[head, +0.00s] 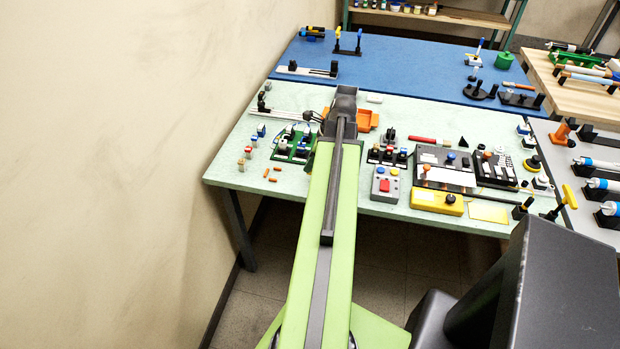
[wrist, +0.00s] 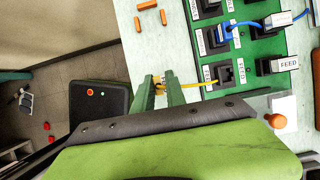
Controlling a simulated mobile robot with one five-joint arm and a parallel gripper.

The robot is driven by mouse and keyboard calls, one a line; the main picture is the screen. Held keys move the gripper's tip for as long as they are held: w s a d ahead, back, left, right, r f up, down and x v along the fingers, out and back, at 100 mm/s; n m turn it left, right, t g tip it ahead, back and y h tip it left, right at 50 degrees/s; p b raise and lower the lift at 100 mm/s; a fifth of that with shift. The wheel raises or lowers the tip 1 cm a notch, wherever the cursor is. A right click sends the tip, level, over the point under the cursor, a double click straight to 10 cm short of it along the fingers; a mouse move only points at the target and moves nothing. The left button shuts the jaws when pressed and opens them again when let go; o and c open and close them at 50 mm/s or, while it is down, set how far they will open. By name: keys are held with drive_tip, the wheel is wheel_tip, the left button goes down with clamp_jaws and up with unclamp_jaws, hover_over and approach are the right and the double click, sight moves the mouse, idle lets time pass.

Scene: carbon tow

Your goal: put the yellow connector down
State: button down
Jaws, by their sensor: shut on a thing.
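My gripper (wrist: 160,83) shows in the wrist view at the edge of the pale green tabletop. Its two green fingers are shut on the yellow connector (wrist: 159,78), which is small and mostly hidden between them. A thin yellow cable (wrist: 200,87) runs right from it toward a green board (wrist: 254,47) with black labelled sockets. One black socket (wrist: 224,73) with a dark opening lies near the cable's end. The green board (head: 295,143) also shows in the head view, left of my arm. My arm hides the gripper and connector there.
A blue plug (wrist: 227,33) with a blue cable sits at the board. Small orange pegs (wrist: 146,5) lie on bare tabletop beside it. In the head view, a grey button box (head: 385,184) and a yellow box (head: 437,202) stand right of my arm. The tabletop's left front is fairly clear.

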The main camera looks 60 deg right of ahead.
wheel_tip(320, 180, down, 4)
drive_tip(key=b, duration=0.4)
drive_tip(key=shift+f, duration=0.2)
drive_tip(key=shift+r, duration=0.25)
drive_tip(key=shift+f, duration=0.2)
drive_tip(key=c, duration=1.4)
unclamp_jaws()
drive_tip(key=shift+o, duration=0.2)
drive_tip(key=shift+r, duration=0.1)
drive_tip(key=shift+r+p, duration=0.5)
drive_tip(key=shift+r, duration=0.05)
drive_tip(key=p+v, duration=1)
drive_tip(key=v, duration=0.1)
drive_tip(key=shift+s, duration=0.25)
